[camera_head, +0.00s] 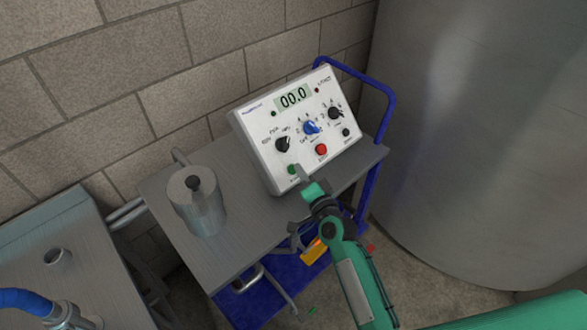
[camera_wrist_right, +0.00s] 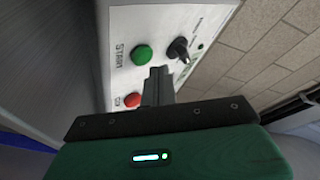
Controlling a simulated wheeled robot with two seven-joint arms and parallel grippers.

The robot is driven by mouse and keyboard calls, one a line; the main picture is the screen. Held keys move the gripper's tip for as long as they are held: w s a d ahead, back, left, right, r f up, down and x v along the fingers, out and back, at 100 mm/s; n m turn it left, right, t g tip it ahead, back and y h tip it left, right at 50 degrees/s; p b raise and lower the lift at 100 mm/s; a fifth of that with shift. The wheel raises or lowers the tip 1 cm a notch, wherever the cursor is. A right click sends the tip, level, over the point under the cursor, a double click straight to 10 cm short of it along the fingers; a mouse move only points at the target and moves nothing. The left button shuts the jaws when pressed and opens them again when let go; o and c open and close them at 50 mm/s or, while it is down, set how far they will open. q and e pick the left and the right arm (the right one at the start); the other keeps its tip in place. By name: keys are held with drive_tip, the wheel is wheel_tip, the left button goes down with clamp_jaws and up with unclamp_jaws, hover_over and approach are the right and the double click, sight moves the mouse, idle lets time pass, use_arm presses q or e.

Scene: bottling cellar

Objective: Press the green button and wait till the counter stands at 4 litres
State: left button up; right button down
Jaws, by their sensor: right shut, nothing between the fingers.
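A white control box (camera_head: 268,140) stands tilted on a grey cart top, its display (camera_head: 293,97) reading 00.0. The green button (camera_head: 293,169) is at its lower left, and the red button (camera_head: 321,149) is to the right of it. My right gripper (camera_head: 300,174) is shut and empty, with its fingertips close to the green button. In the right wrist view the shut fingers (camera_wrist_right: 157,80) point at the panel, between the green button (camera_wrist_right: 142,55) and the red button (camera_wrist_right: 132,100). I cannot tell whether they touch the panel. My left gripper is not in view.
A lidded metal can (camera_head: 198,203) stands on the cart top (camera_head: 250,232) left of the box. The cart has a blue frame (camera_head: 384,88). A large steel tank (camera_head: 480,130) is at the right. A metal bench (camera_head: 50,235) with a blue hose (camera_head: 25,298) is at the lower left.

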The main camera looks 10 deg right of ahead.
drive_tip(key=shift+w+a+f, duration=0.15)
drive_tip(key=shift+w+f, duration=0.15)
drive_tip(key=shift+w+a+f+b, duration=0.25)
drive_tip(key=shift+w+f+b, duration=0.05)
drive_tip(key=shift+f+b, duration=0.1)
idle(1.0)
drive_tip(key=shift+r, duration=0.15)
drive_tip(key=shift+s+d+r+p, duration=0.4)
drive_tip(key=shift+s+r+p, duration=0.2)
drive_tip(key=shift+p, duration=0.15)
drive_tip(key=s+d+r+p, duration=0.1)
drive_tip(key=p, duration=0.1)
drive_tip(key=s+d+r+p, duration=0.1)
drive_tip(key=s+r, duration=0.1)
drive_tip(key=shift+r+p, duration=0.1)
drive_tip(key=shift+p, duration=0.25)
